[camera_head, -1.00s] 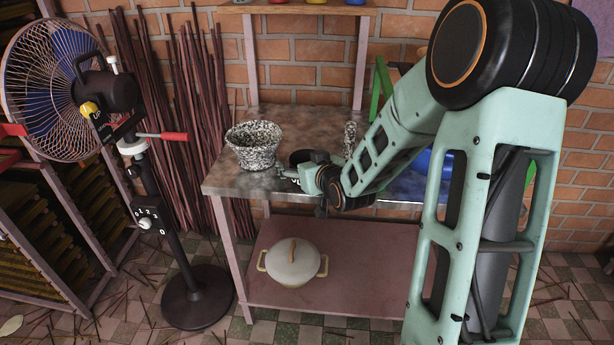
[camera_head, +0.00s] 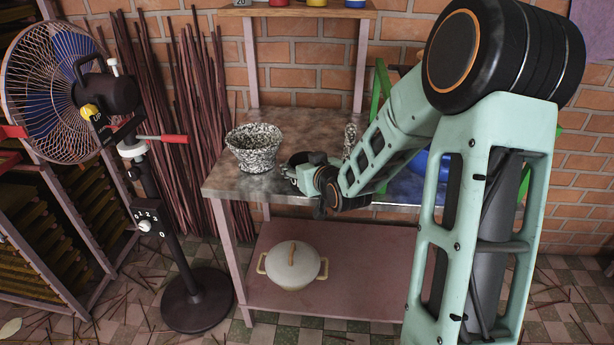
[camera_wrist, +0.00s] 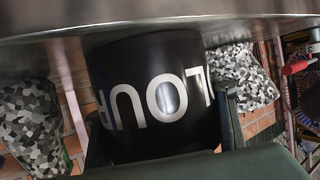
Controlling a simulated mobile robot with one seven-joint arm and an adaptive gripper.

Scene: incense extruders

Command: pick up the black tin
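The black tin (camera_wrist: 155,95) fills the middle of the wrist view, where its white lettering appears upside down. It stands on the metal tabletop (camera_wrist: 30,50). In the head view, the dark tin (camera_head: 300,158) is partly hidden by my gripper (camera_head: 292,172). In the wrist view, my gripper (camera_wrist: 163,125) has one finger on each side of the tin, close to its wall. The fingers look open around it, and contact is not clear.
A black-and-white speckled pot (camera_head: 255,148) stands left of the tin. A speckled upright object (camera_head: 349,138) stands to its right, close to my arm. A blue item lies partly behind my arm. A lidded pot (camera_head: 292,265) is on the lower shelf, and a fan (camera_head: 60,90) stands at left.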

